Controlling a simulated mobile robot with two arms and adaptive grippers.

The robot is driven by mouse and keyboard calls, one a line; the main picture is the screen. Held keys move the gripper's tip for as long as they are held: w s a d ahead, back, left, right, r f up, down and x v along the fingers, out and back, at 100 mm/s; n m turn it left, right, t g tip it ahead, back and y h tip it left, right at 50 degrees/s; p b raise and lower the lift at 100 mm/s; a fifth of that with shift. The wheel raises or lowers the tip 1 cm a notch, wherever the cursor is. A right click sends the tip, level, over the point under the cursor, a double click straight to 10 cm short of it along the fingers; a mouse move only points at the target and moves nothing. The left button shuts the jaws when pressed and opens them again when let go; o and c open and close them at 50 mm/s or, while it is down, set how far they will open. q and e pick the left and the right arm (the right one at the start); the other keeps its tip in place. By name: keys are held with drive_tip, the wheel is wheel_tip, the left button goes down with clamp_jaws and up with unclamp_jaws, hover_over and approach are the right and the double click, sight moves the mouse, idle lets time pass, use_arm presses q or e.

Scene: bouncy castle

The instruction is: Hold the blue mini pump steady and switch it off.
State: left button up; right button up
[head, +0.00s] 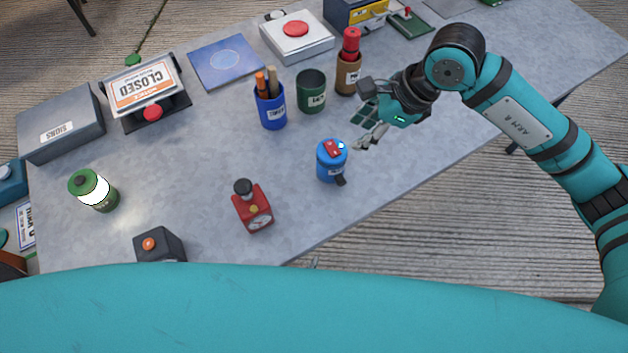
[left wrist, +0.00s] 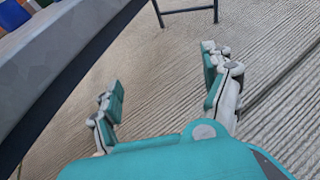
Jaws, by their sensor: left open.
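The blue mini pump (head: 327,171) stands on the grey table near its front edge in the head view. It has a red switch (head: 332,148) on top and a dark piece low at its front. The switch's position is too small to tell. My right gripper (head: 364,143) is just right of the pump, its fingertips close to the top but seemingly apart from it. I cannot tell how far its fingers are spread. My left gripper (left wrist: 163,68) is open and empty in the left wrist view, with the plank floor behind its fingers.
On the table (head: 200,175), a red device (head: 254,210) stands left of the pump. A green-capped jar (head: 98,192) and a black box (head: 160,248) are farther left.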

use_arm(q)
drive_tip(key=w+d+r+n+t+h, duration=0.1)
drive_tip(key=w+r+t, duration=0.15)
drive_tip(key=r, duration=0.45)
drive_tip(key=w+d+r+t, duration=0.1)
drive_tip(key=w+d+r, duration=0.15)
drive_tip(key=r, duration=0.45)
drive_tip(key=w+d+r+n+t+h, duration=0.1)
drive_tip(key=w+r+t, duration=0.15)
drive_tip(key=r, duration=0.45)
drive_tip(key=m+g, duration=0.1)
drive_tip(key=g, duration=0.1)
approach(339, 143)
drive_tip(key=shift+y, duration=0.4)
drive_tip(key=x, duration=0.3)
drive_tip(key=f+x, duration=0.1)
drive_tip(key=x, duration=0.7)
drive_tip(key=shift+w+f, duration=0.25)
drive_tip(key=shift+f, duration=0.15)
clamp_jaws()
